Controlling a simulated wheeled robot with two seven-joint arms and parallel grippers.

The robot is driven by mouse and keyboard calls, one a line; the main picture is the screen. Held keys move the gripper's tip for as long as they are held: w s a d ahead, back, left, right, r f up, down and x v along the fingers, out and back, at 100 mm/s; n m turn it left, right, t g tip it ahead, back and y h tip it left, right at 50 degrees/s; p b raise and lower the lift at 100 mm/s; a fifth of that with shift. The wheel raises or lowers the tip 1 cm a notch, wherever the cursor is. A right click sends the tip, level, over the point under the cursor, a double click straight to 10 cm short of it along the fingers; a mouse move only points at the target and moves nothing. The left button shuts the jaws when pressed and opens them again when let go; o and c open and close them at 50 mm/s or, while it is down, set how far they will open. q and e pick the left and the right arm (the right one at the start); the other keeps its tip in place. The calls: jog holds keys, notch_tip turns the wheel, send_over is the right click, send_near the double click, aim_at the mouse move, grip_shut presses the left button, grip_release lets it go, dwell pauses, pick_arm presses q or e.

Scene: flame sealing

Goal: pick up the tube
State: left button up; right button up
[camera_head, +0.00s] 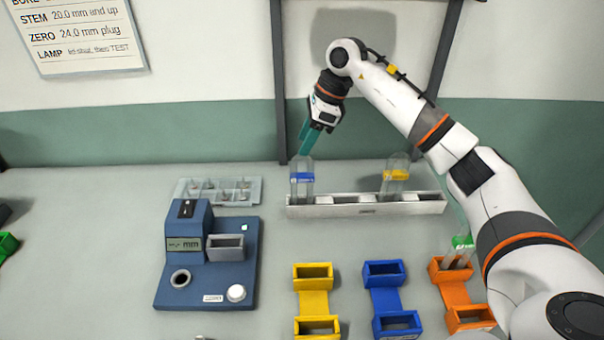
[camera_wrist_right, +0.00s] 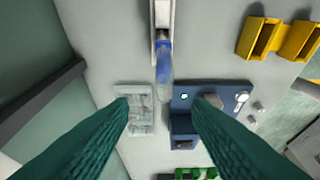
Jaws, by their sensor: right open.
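A clear tube with a blue band (camera_head: 302,178) stands upright at the left end of the white rack (camera_head: 345,211). A second clear tube with a yellow band (camera_head: 395,174) stands near the rack's right end. A tube with a green band (camera_head: 460,252) stands in the orange holder (camera_head: 453,278). My right gripper (camera_head: 306,146) is open and empty, just above the blue-banded tube. In the right wrist view the blue-banded tube (camera_wrist_right: 164,58) lies ahead between the lines of the spread teal fingers (camera_wrist_right: 160,103). My left gripper is not in view.
A blue gauge (camera_head: 215,285) with a display stands left of the rack, behind it a tray of small clear parts (camera_head: 249,190). Yellow (camera_head: 315,303) and blue (camera_head: 384,295) holders stand in front of the rack.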

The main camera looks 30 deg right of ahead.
aim_at(296, 161)
jog(key=x, duration=0.3)
jog(key=shift+s+a+f+p, duration=0.1)
jog(key=shift+a+p, duration=0.1)
jog(key=shift+p, duration=0.2)
jog(key=shift+f, duration=0.25)
jog(key=p+x, duration=0.2)
jog(key=x, duration=0.2)
jog(key=shift+a+f+p, duration=0.1)
jog(key=shift+f+p, duration=0.05)
jog(key=shift+p, duration=0.15)
jog(key=shift+a+f, duration=0.1)
jog(key=shift+f, duration=0.25)
jog(key=shift+c, duration=0.6)
grip_shut()
